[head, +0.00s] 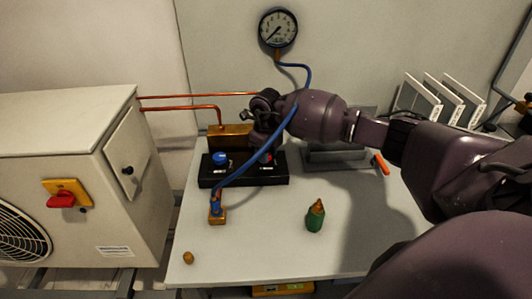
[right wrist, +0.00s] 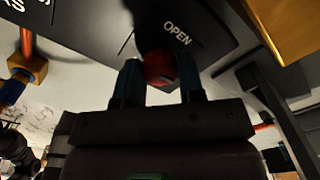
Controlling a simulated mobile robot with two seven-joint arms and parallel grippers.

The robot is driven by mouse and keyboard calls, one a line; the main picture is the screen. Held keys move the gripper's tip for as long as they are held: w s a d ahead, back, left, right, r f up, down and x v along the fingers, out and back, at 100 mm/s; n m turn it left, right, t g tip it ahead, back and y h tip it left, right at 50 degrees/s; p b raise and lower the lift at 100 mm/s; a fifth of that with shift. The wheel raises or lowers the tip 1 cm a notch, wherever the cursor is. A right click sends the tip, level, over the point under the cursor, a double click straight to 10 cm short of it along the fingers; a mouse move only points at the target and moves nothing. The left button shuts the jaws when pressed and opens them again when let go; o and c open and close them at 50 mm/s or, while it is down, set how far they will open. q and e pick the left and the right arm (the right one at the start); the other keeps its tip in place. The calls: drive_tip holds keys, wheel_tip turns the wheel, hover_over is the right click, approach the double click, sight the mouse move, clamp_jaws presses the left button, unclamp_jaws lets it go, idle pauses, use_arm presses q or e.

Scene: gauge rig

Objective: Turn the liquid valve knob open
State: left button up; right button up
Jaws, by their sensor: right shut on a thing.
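A black valve block (head: 226,180) lies on the table in front of a brass block (head: 230,136). It carries a blue knob (head: 220,159) at its left and a red knob (head: 268,158) at its right, partly hidden by my gripper. My right gripper (head: 264,148) reaches down onto the red knob. In the right wrist view the red knob (right wrist: 159,68) sits between the two fingertips (right wrist: 160,82), and they are shut on it. The word OPEN is printed beside it; a liquid label cannot be read. My left gripper is not in view.
A green bottle (head: 315,217) and small brass cap (head: 188,257) stand in front. An outdoor unit (head: 75,130) is at left.

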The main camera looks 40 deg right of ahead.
drive_tip(key=shift+f+n+b, duration=0.1)
drive_tip(key=shift+n+b, duration=0.35)
drive_tip(key=shift+n, duration=0.65)
drive_tip(key=n+b, duration=0.1)
drive_tip(key=n, duration=0.2)
drive_tip(key=n+b, duration=0.1)
drive_tip(key=n, duration=0.2)
drive_tip(key=n+b, duration=0.1)
drive_tip(key=n, duration=0.2)
drive_tip(key=n+b, duration=0.1)
drive_tip(key=n, duration=0.1)
drive_tip(key=shift+n, duration=0.3)
drive_tip(key=shift+n+b, duration=0.4)
drive_tip(key=shift+n, duration=0.3)
drive_tip(key=shift+n+b, duration=0.3)
drive_tip(key=shift+n, duration=0.6)
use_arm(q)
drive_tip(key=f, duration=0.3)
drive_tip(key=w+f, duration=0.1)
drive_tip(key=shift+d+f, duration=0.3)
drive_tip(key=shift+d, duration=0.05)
use_arm(e)
drive_tip(key=shift+n, duration=0.3)
